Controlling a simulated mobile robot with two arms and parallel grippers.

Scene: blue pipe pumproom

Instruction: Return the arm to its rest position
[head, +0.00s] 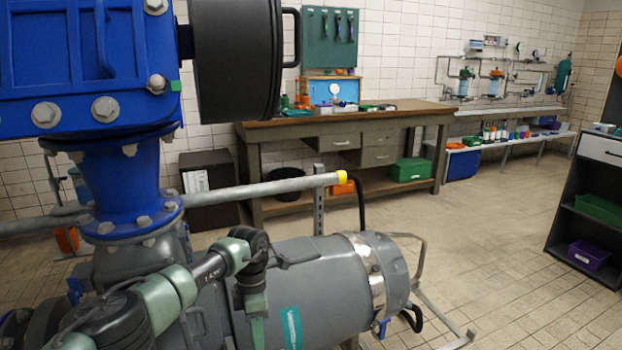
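My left arm (210,268) comes in from the lower left, in dark grey and pale green segments. It reaches up to a bent joint (254,243) in front of the grey motor, then turns down and leaves at the bottom edge. From this view I cannot tell whether it touches the motor. My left gripper is not in view. My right arm and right gripper are not in view.
A large blue pump housing (135,185) fills the left, with a grey motor (325,270) below and a horizontal pipe (262,188) with a yellow end. A workbench (345,120) stands behind. A black shelf (590,190) is at right. The tiled floor (490,240) between is clear.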

